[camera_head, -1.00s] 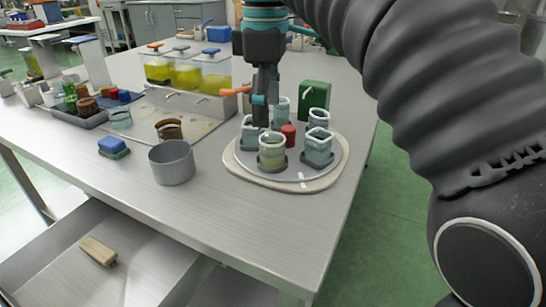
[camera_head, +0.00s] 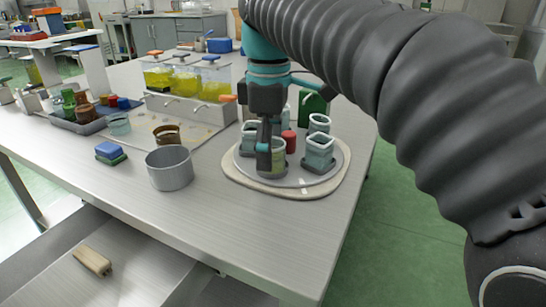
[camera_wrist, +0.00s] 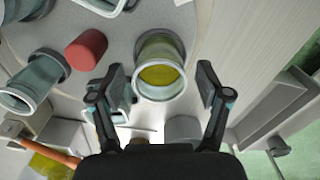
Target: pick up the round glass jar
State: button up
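The round glass jar (camera_head: 279,157), with a round rim and yellow-green contents, stands at the front of a round turntable (camera_head: 240,170). My gripper (camera_head: 264,150) is in front of it in the head view and hides much of it. In the wrist view the jar (camera_wrist: 160,68) lies between the two spread fingers of my gripper (camera_wrist: 163,82), with a gap on each side. The gripper is open and holds nothing. How deep the fingers reach along the jar is hard to tell.
Squarish glass jars (camera_head: 319,152) and a red cylinder (camera_head: 290,142) share the turntable; the red cylinder (camera_wrist: 86,50) and another jar (camera_wrist: 32,84) are left in the wrist view. A grey metal pot (camera_head: 170,168) stands left. The front of the table is clear.

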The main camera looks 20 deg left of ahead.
jog(key=c, duration=1.1)
jog(key=shift+r, duration=0.1)
